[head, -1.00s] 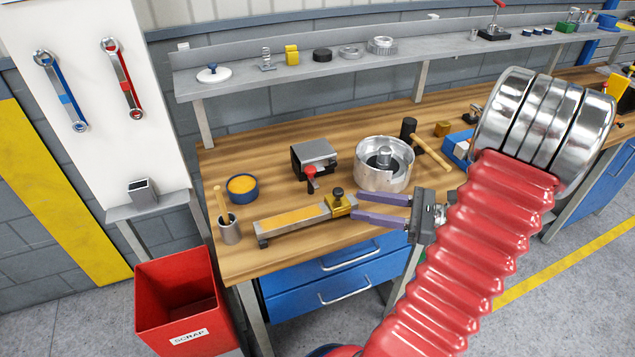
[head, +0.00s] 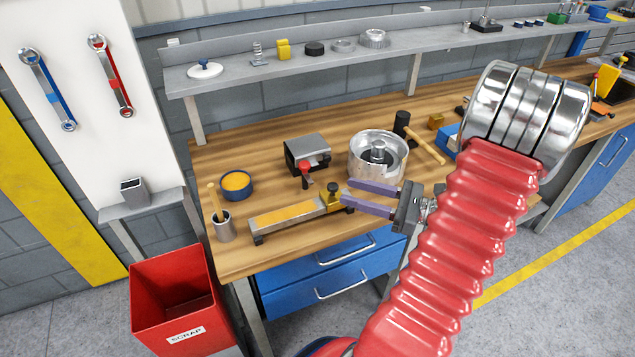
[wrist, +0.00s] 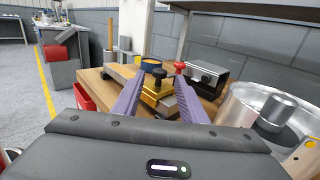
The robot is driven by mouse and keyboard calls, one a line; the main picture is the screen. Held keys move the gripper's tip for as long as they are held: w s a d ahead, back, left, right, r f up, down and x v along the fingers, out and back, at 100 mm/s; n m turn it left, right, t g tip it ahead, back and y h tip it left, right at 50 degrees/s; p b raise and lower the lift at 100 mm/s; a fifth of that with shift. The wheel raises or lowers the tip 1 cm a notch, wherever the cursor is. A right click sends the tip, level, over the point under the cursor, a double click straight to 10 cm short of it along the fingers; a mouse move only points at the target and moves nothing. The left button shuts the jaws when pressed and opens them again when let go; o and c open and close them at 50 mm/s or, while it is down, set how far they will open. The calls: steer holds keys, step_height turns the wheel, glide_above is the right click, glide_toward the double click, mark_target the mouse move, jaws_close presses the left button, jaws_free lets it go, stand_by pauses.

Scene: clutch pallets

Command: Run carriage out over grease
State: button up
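The carriage (head: 333,199) is a gold block with a black knob. It sits at the right end of a low rail (head: 257,236) whose top has an orange-yellow grease strip (head: 287,214). My gripper (head: 345,190) is open, its two purple fingers pointing at the carriage from the right. In the wrist view, the carriage (wrist: 154,101) shows between and just beyond the fingers of my gripper (wrist: 160,80). I cannot tell whether either finger touches it.
Behind the rail stand a grey box with a red knob (head: 307,153) and a blue tub of grease (head: 237,184). A brush cup (head: 223,228) is near the rail's left end.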

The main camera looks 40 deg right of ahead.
steer(key=x, duration=1)
jaws_close()
stand_by(0.4)
